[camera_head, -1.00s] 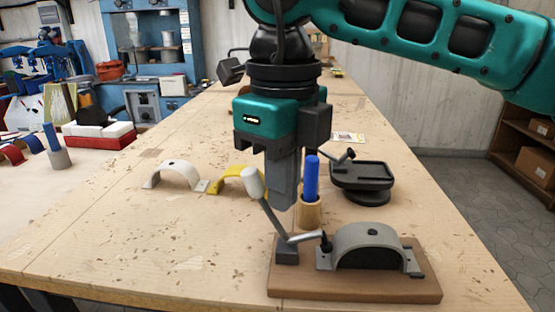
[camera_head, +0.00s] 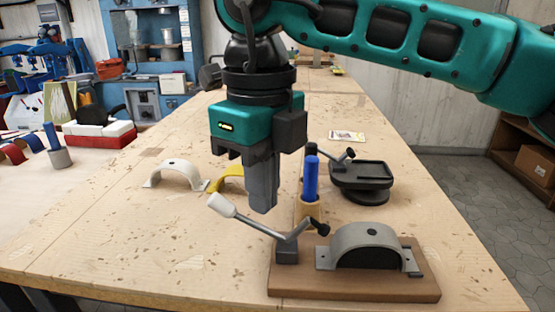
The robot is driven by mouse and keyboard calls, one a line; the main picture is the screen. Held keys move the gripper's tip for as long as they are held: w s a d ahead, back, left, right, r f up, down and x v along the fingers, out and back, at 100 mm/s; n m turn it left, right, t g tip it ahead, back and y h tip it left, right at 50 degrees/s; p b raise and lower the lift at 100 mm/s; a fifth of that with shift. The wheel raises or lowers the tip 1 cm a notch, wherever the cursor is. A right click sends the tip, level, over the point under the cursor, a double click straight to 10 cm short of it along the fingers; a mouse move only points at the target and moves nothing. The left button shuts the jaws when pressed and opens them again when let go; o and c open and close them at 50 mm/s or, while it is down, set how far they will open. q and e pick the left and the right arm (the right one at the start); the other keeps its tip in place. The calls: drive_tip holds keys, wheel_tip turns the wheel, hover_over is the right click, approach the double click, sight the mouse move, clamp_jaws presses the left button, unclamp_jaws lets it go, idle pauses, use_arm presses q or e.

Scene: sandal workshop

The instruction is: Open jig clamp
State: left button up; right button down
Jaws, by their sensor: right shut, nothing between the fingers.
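The jig sits at the front of the bench: a brown wooden base (camera_head: 350,285) with a grey arched strap (camera_head: 365,238) over a black form. At its left end is the jig clamp (camera_head: 287,250), a dark block with a metal lever. The lever's white-tipped handle (camera_head: 222,206) points up and left. The clamp's black-tipped arm (camera_head: 320,229) is raised, apart from the strap's left foot. My right gripper (camera_head: 264,210) points down, shut and empty, just above and behind the lever, to the right of the handle tip. My left gripper is not in view.
A blue-handled tool (camera_head: 311,180) stands in a tan holder behind the jig, near a black pedestal tray (camera_head: 362,174). A white arch (camera_head: 178,174) and a yellow arch (camera_head: 230,180) lie to the left. The front left of the bench is clear.

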wheel_tip(320, 180, up, 7)
drive_tip(key=d+p, duration=0.1)
drive_tip(key=p, duration=0.4)
drive_tip(key=shift+r, duration=0.2)
drive_tip(key=shift+s+d, duration=0.1)
